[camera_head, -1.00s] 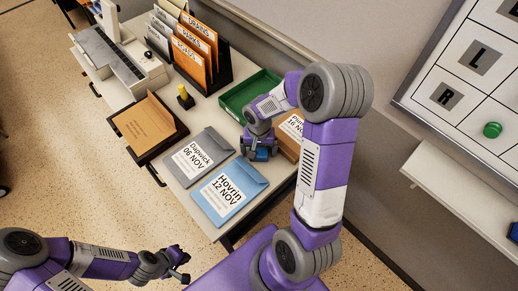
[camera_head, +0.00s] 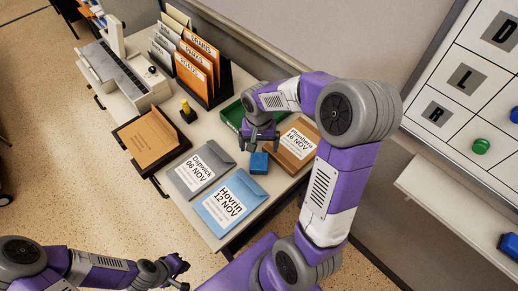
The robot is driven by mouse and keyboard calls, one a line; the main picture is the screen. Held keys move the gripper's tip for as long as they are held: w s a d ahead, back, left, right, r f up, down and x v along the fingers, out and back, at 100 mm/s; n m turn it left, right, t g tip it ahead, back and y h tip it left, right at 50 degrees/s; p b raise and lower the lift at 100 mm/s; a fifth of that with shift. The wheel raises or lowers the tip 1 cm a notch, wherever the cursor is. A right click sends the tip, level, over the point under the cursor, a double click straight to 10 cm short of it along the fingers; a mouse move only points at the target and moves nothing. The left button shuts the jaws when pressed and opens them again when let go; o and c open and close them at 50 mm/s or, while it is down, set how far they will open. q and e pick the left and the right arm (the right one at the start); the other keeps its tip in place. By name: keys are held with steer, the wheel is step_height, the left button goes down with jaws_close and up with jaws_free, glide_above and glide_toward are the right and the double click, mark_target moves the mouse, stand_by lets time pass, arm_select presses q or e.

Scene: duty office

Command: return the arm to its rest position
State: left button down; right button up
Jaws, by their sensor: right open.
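My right gripper (camera_head: 262,140) hangs over the desk with its fingers spread and nothing between them. It is just behind a small blue block (camera_head: 259,163) and in front of the green tray (camera_head: 233,114), which my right arm partly hides. The block sits apart from the fingers, between the blue Hovrin envelope (camera_head: 246,187) and the brown Pimbera envelope (camera_head: 283,155). My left gripper (camera_head: 180,273) is low at the bottom of the head view, away from the desk. Its fingers are too small and dark to tell open from shut.
A grey Dupwick envelope (camera_head: 190,188), a brown folder in a dark tray (camera_head: 148,146) and a yellow-topped stamp (camera_head: 187,110) are on the desk. An orange file rack (camera_head: 198,70) stands behind. A whiteboard (camera_head: 460,108) with magnets hangs at right.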

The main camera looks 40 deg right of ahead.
steer(key=shift+r, duration=0.3)
stand_by(0.4)
